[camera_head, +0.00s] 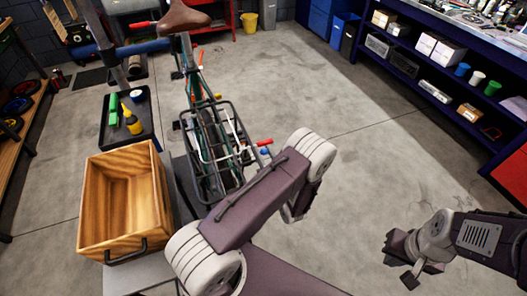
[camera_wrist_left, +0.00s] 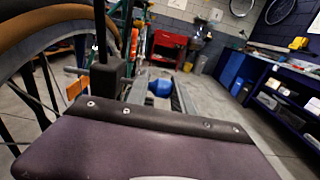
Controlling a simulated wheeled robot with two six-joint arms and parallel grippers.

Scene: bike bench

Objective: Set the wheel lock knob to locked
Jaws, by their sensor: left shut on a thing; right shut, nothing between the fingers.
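A blue round part (camera_head: 265,152) sits below a red handle (camera_head: 264,142) beside the bike's rear rack (camera_head: 215,140) in the head view. I cannot tell whether either is the wheel lock knob. A blue ball-like part (camera_wrist_left: 160,88) shows between pale rails in the left wrist view. My left arm bends across the middle of the head view and hides its gripper. My right gripper (camera_head: 409,280) is shut and empty above the floor at lower right.
A wooden crate (camera_head: 165,185) stands left of the bike. A black tray (camera_head: 147,133) with green and yellow bottles lies behind it. The bike's wheel (camera_wrist_left: 45,50) fills the left of the left wrist view. Blue shelves (camera_head: 405,66) line the right. The floor between is clear.

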